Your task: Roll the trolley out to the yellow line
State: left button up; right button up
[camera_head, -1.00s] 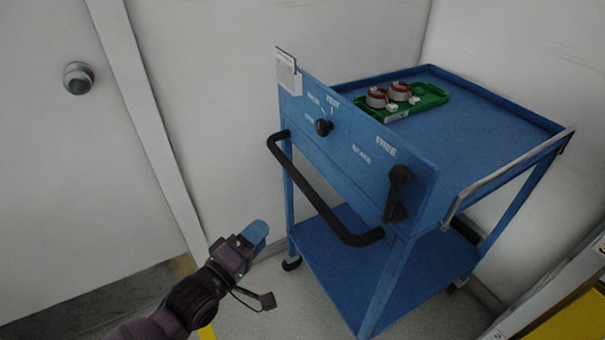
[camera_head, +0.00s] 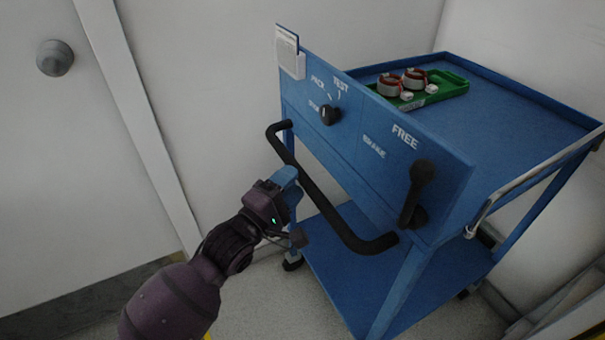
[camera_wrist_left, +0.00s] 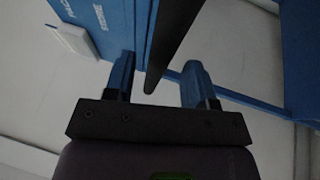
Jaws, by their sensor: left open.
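The blue trolley (camera_head: 345,262) stands against the white walls, with its front panel towards me. A black push handle (camera_head: 325,204) runs across its front. A black lever (camera_head: 417,190) on the panel points up towards the word FREE, and BRAKE is printed to its left. My left gripper (camera_head: 287,180) is at the handle's left part. In the left wrist view the two blue fingers (camera_wrist_left: 155,82) are apart, and the black handle bar (camera_wrist_left: 166,40) shows between and beyond them. I cannot tell whether they touch it. My right gripper is not in view. A yellow strip shows at the bottom edge.
A green tray (camera_head: 440,87) with two copper-wound stators (camera_head: 389,85) sits on the trolley top. A small black knob (camera_head: 330,114) and a white card holder (camera_head: 290,55) are on the panel. A door with a round knob (camera_head: 54,58) is at the left. Grey floor lies in front.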

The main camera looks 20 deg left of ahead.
pick_arm(q)
jog(key=shift+x, duration=1.8)
grip_shut()
